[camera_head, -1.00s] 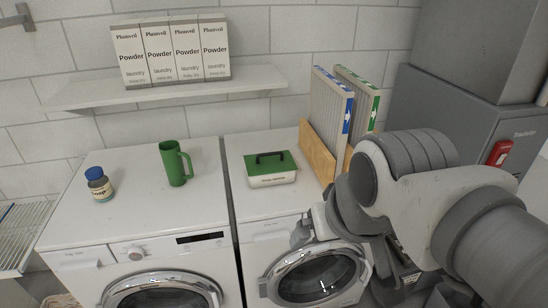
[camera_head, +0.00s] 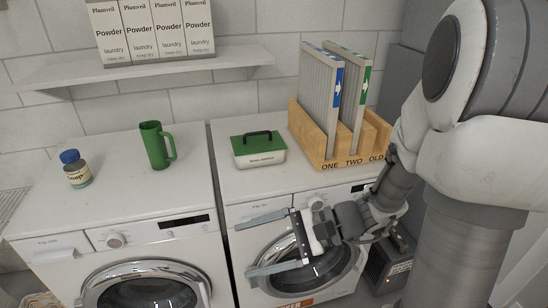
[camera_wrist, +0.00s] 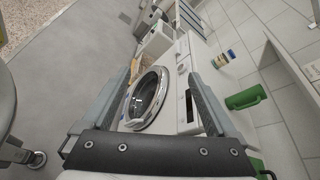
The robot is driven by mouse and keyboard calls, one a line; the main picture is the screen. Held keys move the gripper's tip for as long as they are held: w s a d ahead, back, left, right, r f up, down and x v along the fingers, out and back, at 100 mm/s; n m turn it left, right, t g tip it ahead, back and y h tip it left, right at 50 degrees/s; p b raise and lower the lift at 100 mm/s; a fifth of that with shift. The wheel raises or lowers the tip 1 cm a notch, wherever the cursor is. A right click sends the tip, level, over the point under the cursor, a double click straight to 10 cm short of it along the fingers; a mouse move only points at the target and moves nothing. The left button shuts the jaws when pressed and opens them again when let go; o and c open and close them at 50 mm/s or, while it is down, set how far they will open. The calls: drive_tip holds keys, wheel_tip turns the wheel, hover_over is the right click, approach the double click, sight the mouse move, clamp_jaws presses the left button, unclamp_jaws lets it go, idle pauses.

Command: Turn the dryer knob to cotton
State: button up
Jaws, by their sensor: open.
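Two white front-loading machines stand side by side: the left machine (camera_head: 160,232) and the right machine (camera_head: 235,215). The left one has a round knob (camera_head: 115,240) left of its dark display. The right one has a round knob (camera_head: 317,203) at its upper front, close above and behind my gripper in the picture. I cannot tell which machine is the dryer or read the knob settings. My gripper (camera_head: 252,245) is open and empty, its fingers pointing left in front of the right machine. In the wrist view, a round door (camera_wrist: 148,97) shows between the fingers.
A green-lidded box (camera_head: 259,150) and a wooden rack (camera_head: 308,135) of filters stand on the right machine. A green mug (camera_head: 155,146) and a blue-capped bottle (camera_head: 76,169) stand on the left one. A shelf (camera_head: 150,72) holds powder boxes. The floor in front is clear.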

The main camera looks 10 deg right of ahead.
drive_tip(key=w+d+f+m+t+y+b, duration=0.1)
drive_tip(key=w+d+f+m+t+b, duration=0.15)
drive_tip(key=w+d+m+t, duration=0.2)
drive_tip(key=m+t+h+b, duration=0.3)
drive_tip(key=m+t+h, duration=0.95)
drive_tip(key=m, duration=0.65)
approach(317, 205)
drive_tip(key=shift+n+g+h, duration=0.25)
drive_tip(key=shift+g+h, duration=0.35)
drive_tip(key=shift+h, duration=0.35)
drive_tip(key=w, duration=0.2)
drive_tip(key=w+r+b, duration=0.1)
drive_tip(key=w, duration=0.2)
drive_tip(key=w+a+b, duration=0.1)
drive_tip(key=w, duration=0.2)
drive_tip(key=shift+w+r, duration=0.1)
drive_tip(key=shift+r, duration=0.05)
drive_tip(key=c, duration=1.4)
